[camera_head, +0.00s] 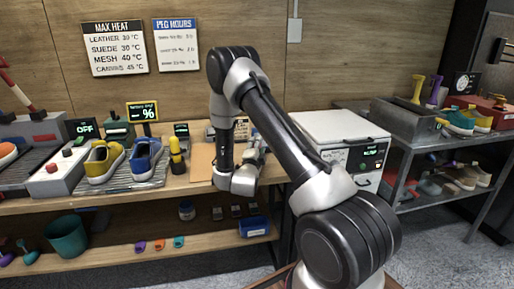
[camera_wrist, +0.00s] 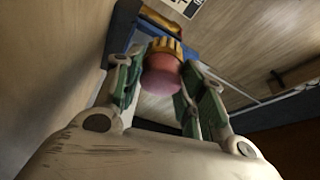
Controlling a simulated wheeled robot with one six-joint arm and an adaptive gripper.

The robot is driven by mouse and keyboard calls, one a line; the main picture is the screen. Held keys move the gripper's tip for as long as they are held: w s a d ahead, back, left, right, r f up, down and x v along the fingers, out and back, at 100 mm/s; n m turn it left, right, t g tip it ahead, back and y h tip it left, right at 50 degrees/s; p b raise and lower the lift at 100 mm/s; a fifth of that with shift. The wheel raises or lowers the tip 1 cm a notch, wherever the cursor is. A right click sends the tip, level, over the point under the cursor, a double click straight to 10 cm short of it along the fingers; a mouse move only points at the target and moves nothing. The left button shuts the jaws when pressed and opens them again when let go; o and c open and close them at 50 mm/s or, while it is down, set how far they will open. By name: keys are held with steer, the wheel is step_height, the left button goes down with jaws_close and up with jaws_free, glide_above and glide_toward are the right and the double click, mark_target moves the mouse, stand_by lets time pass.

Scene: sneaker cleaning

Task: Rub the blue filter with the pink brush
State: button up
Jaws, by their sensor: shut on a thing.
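In the wrist view, my gripper (camera_wrist: 160,85) is shut on the pink brush (camera_wrist: 160,76), a rounded pink body with a yellow toothed end pointing away from me. The fingers sit on both sides of it. Just beyond the brush is a blue-edged thing (camera_wrist: 123,38), partly hidden; I cannot tell for sure that it is the blue filter, nor whether the brush touches it. In the head view, my gripper (camera_head: 256,152) is over the right part of the workbench, partly hidden by my arm, and the brush cannot be made out.
The wooden workbench (camera_head: 190,187) holds a yellow shoe (camera_head: 103,162) and a blue shoe (camera_head: 146,158) at left. A white box machine (camera_head: 338,135) stands right of my gripper. The lower shelf bears a teal bucket (camera_head: 67,238) and a blue bin (camera_head: 254,227).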

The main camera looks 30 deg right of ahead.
steer(key=shift+w+d, duration=0.15)
steer(key=shift+w, duration=0.4)
steer(key=shift+w+d, duration=0.15)
steer(key=shift+w, duration=0.35)
steer(key=shift+d, duration=0.1)
steer(key=shift+s+d, duration=0.3)
steer(key=shift+d, duration=0.45)
steer(key=shift+s+d, duration=0.3)
steer(key=shift+d, duration=0.45)
steer(key=shift+s+d, duration=0.15)
steer(key=shift+d, duration=0.7)
steer(key=shift+s+d, duration=0.15)
steer(key=shift+d, duration=0.65)
steer(key=shift+w+a, duration=0.3)
steer(key=shift+a, duration=0.8)
steer(key=shift+w+a, duration=0.25)
steer(key=shift+a, duration=0.85)
steer(key=shift+w+a, duration=0.3)
steer(key=shift+a, duration=0.8)
steer(key=shift+s+a, duration=0.25)
steer(key=shift+s, duration=0.75)
steer(key=shift+s+a, duration=0.3)
steer(key=shift+s, duration=0.65)
steer(key=shift+s+a, duration=0.25)
steer(key=shift+s, duration=0.75)
